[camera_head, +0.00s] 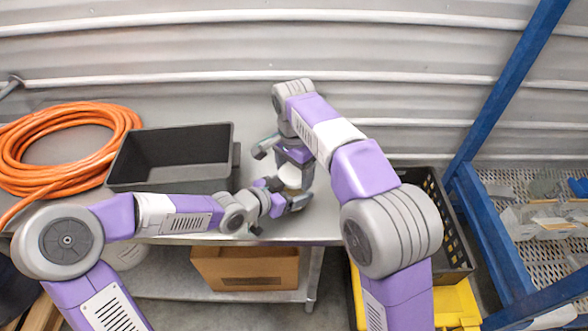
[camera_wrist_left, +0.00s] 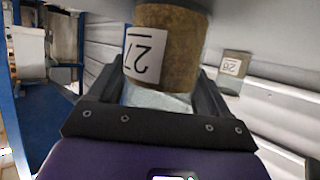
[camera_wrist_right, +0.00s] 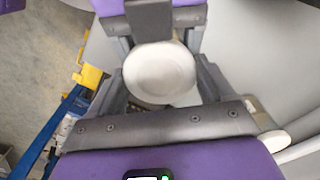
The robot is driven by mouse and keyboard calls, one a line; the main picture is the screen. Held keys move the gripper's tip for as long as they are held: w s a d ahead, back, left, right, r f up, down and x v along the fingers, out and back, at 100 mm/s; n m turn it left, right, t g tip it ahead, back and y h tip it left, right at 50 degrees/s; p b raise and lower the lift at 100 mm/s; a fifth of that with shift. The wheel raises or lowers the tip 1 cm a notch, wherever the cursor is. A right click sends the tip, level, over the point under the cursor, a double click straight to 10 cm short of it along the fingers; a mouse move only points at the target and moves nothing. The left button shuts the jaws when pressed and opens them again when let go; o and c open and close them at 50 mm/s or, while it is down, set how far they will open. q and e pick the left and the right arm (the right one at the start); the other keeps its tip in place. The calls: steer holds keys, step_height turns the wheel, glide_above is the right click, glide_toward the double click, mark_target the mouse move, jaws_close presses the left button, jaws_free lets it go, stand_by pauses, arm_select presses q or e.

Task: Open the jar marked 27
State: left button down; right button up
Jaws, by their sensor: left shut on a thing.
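The jar marked 27 (camera_wrist_left: 178,45) has brown contents and a white label, upside down in the left wrist view. My left gripper (camera_wrist_left: 165,75) is shut on its side; it also shows in the head view (camera_head: 282,198). The jar's round white lid (camera_wrist_right: 160,73) faces my right wrist camera and shows as a pale disc in the head view (camera_head: 290,177). My right gripper (camera_wrist_right: 160,65) is over the lid, fingers spread on both sides of it and apparently open; it also shows in the head view (camera_head: 287,160). The jar's body is mostly hidden in the head view.
Another jar, labelled 28 (camera_wrist_left: 232,68), stands behind. A dark empty bin (camera_head: 170,187) and a coiled orange hose (camera_head: 110,120) lie left on the grey table. A black crate (camera_head: 455,245) and blue rack (camera_head: 490,230) are at the right. A cardboard box (camera_head: 245,270) sits below.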

steer(key=c, duration=0.4)
steer(key=n, duration=0.6)
steer(key=shift+n, duration=0.4)
steer(key=o, duration=1.1)
steer(key=shift+c, duration=0.2)
steer(key=shift+r, duration=2.3)
arm_select(q)
jaws_free()
